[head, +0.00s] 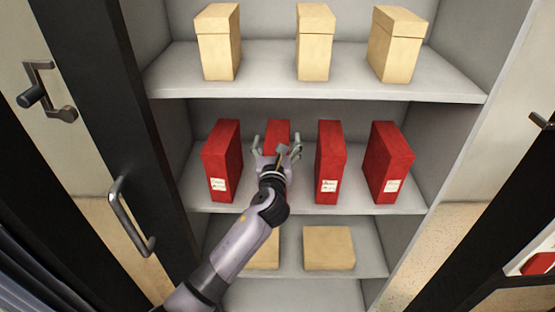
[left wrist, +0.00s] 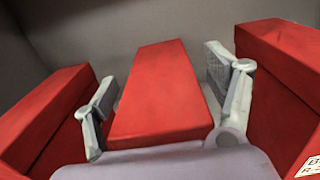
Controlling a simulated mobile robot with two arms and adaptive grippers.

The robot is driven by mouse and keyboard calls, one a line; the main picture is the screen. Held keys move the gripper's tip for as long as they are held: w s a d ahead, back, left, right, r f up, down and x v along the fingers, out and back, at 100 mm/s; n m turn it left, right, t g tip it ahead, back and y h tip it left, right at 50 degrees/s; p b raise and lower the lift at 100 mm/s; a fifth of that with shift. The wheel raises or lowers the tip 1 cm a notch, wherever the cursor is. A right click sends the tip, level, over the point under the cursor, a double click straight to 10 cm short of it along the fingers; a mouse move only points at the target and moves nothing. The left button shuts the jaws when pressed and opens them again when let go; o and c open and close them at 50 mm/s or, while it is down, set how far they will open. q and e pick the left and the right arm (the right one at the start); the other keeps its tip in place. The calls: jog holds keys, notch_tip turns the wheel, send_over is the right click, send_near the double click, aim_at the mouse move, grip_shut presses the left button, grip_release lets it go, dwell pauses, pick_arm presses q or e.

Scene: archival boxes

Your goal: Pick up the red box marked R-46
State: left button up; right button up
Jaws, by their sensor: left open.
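Several upright red boxes stand in a row on the middle shelf. My left gripper (head: 276,150) is open at the second red box from the left (head: 277,129). In the left wrist view that box (left wrist: 160,85) stands between the two open fingers, one on each side, with a small gap at least on the right. My gripper and wrist hide its front and any label, so I cannot tell whether it is R-46. The other red boxes (head: 221,162), (head: 330,160) and (head: 388,160) carry white labels too small to read. My right gripper is not in view.
Neighbouring red boxes stand close on both sides in the left wrist view, left (left wrist: 45,110) and right (left wrist: 285,85). Cream boxes (head: 315,42) stand on the shelf above; flat tan boxes (head: 329,248) lie below. An open dark door (head: 120,110) flanks the cabinet at left.

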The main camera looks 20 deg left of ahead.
pick_arm(q)
jog(key=shift+w, duration=0.2)
jog(key=shift+s, duration=0.1)
jog(key=shift+c, duration=0.5)
jog(key=shift+r, duration=0.1)
jog(key=c, duration=1.7)
